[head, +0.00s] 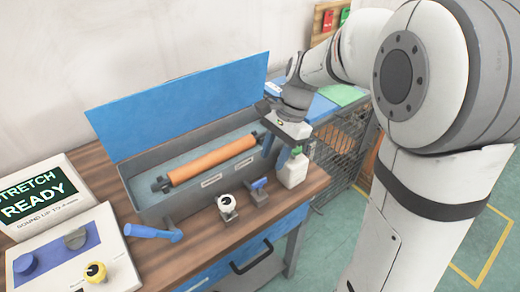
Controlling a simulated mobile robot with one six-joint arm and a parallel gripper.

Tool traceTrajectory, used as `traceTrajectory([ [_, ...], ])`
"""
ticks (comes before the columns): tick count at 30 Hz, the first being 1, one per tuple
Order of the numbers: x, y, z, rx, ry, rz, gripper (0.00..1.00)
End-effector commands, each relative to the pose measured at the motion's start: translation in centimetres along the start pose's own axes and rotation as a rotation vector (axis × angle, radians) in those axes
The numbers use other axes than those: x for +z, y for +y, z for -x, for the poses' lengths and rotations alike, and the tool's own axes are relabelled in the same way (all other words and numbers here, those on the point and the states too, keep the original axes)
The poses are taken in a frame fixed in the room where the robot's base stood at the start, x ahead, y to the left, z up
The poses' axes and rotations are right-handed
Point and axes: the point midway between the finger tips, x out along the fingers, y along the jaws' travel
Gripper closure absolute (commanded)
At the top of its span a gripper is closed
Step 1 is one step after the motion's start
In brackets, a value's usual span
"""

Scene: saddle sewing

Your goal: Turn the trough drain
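The grey trough (150,207) stands on a wooden bench with its blue lid (185,103) raised. An orange roller (212,160) lies inside it. Along the front are a blue lever (152,232) at the left, a round black-and-white fitting (227,204) and a small blue-handled fitting (259,188). I cannot tell which of these is the drain. My gripper (275,150) is above the trough's right end, pointing down, behind and right of the blue-handled fitting. Its two blue fingertips look apart, with nothing seen between them.
A white bottle (293,171) with a green cap stands close to my gripper at the bench's right. A control panel (70,255) with knobs and a sign reading "STRETCH READY" (38,195) are at the left. A wire cage (340,150) stands beyond the bench's right edge.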

Motion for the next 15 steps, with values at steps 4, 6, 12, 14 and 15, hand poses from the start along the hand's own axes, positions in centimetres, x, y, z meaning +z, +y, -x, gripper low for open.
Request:
traceTrajectory([
  [4, -0.1, -1.2, -0.5, 0.012, -0.037, -0.064, 0.63],
  [6, 0.0, -1.3, -1.1, 0.013, -0.041, -0.073, 0.63],
  [12, 0.1, -1.2, -4.2, 0.015, -0.041, -0.071, 0.63],
  [14, 0.2, -1.2, -5.2, 0.014, -0.040, -0.071, 0.63],
  [15, 0.2, -1.2, -5.8, 0.015, -0.040, -0.071, 0.63],
])
